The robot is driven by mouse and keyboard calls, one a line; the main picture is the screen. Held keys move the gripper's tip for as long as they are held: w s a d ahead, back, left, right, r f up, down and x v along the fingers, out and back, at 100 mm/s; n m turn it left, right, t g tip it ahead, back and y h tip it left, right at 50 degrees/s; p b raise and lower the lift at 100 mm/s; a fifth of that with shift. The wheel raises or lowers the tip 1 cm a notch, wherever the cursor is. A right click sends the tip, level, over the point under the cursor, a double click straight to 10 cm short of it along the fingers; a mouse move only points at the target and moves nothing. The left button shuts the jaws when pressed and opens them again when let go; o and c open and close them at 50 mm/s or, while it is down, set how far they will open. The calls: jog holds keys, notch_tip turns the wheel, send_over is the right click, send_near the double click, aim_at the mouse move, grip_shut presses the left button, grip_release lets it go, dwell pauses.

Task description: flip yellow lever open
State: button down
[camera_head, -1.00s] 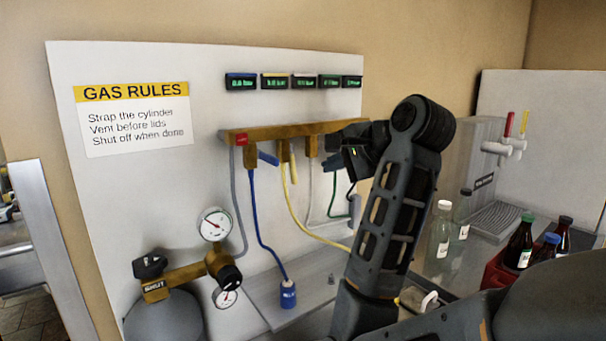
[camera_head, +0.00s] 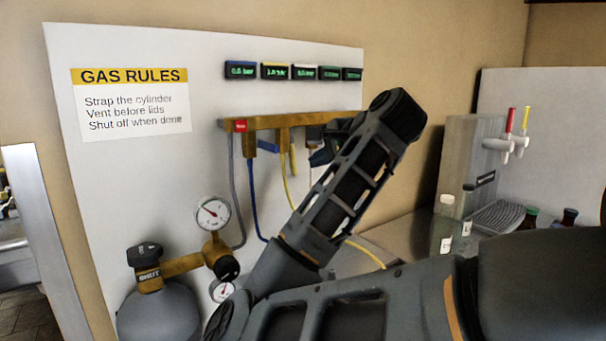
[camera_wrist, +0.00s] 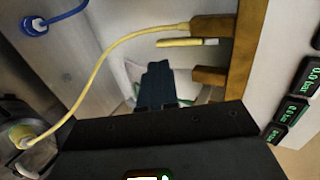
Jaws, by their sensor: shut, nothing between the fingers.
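The yellow lever (camera_head: 293,160) hangs down beside its brass valve outlet on the manifold (camera_head: 275,121). In the wrist view the yellow lever (camera_wrist: 180,43) lies roughly parallel to the brass outlet where the yellow hose (camera_wrist: 100,70) plugs in, with a small gap between them. My gripper (camera_head: 318,158) is just right of the lever in the head view, partly hidden behind my arm. In the wrist view my gripper (camera_wrist: 158,70) has its dark fingers together and empty, close to the lever but apparently not touching it.
A blue lever (camera_head: 268,146) sticks out at the valve to the left. A gas cylinder (camera_head: 160,315) with gauges stands lower left. Several pressure displays (camera_head: 275,71) are above the manifold. Bottles (camera_head: 446,225) stand on the counter at right. My arm hides the valves at right.

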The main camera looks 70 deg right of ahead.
aim_at(295, 167)
jog(key=x, duration=0.1)
jog(key=b+x, duration=0.1)
jog(key=x, duration=0.3)
jog(key=shift+w+d+r+b, duration=0.2)
jog(key=shift+w+b, duration=0.1)
jog(key=shift+b, duration=0.1)
jog(key=shift+w+d, duration=0.35)
jog(key=shift+w, duration=0.2)
